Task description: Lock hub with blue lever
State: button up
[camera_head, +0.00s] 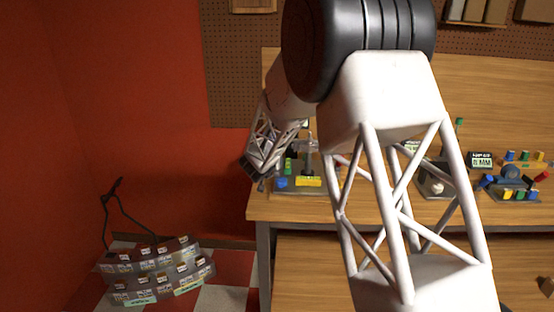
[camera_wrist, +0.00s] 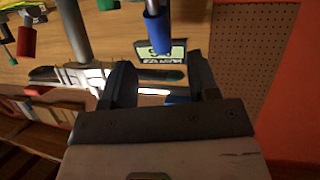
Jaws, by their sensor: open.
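My gripper (camera_wrist: 158,72) is open, with its two dark fingers apart and nothing clearly held. In the wrist view a blue cylindrical handle (camera_wrist: 157,32), likely a blue lever, stands just beyond the fingertips, apart from them. Another blue part (camera_wrist: 178,99) shows low between the fingers. In the head view my gripper (camera_head: 250,170) is at the bench's left end, beside a small fixture with a blue block (camera_head: 282,183), a green part (camera_head: 289,165) and a yellow block (camera_head: 309,181). I cannot make out the hub there.
At the bench's right is a device with a dark round body (camera_head: 510,172) and coloured levers. My arm hides the bench's middle.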

jog(key=shift+w, duration=0.15)
jog(key=shift+x, duration=3.75)
grip_shut()
